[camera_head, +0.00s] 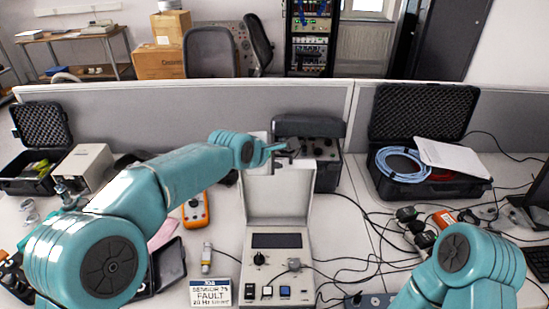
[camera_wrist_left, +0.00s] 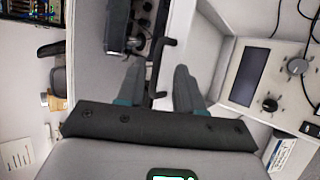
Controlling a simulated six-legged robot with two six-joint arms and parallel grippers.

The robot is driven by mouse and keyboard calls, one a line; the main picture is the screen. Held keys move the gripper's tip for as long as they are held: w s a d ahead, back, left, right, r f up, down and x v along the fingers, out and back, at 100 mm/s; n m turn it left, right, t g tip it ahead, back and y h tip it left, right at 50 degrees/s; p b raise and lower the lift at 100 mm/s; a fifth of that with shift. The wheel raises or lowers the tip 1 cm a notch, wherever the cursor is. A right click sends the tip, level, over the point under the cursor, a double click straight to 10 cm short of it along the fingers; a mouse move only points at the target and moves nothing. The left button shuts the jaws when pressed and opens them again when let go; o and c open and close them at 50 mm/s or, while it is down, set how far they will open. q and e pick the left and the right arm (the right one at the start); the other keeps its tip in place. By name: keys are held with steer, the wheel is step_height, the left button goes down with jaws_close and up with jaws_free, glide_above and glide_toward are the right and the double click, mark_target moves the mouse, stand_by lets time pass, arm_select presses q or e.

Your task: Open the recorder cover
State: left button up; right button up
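The recorder (camera_head: 276,262) is a pale box with a dark display, a knob and coloured buttons, at the centre front. Its cover (camera_head: 278,200) stands upright at the rear edge, so the control panel is uncovered. My left gripper (camera_head: 272,150) is at the top edge of the cover. In the left wrist view its two fingers (camera_wrist_left: 158,88) are apart, with the pale cover (camera_wrist_left: 208,48) beside the right finger; I cannot tell whether they touch. The recorder panel (camera_wrist_left: 262,85) shows at the right there. My right arm shows at lower right, but its gripper is out of view.
A dark case (camera_head: 327,160) stands just behind the cover. An open black case (camera_head: 425,112) with blue cable is at right. Cables cross the right side.

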arm_select(q)
steer(key=b+v, duration=0.4)
steer(key=v, duration=1.2)
steer(key=shift+s+a, duration=0.1)
steer(key=shift+s, duration=0.15)
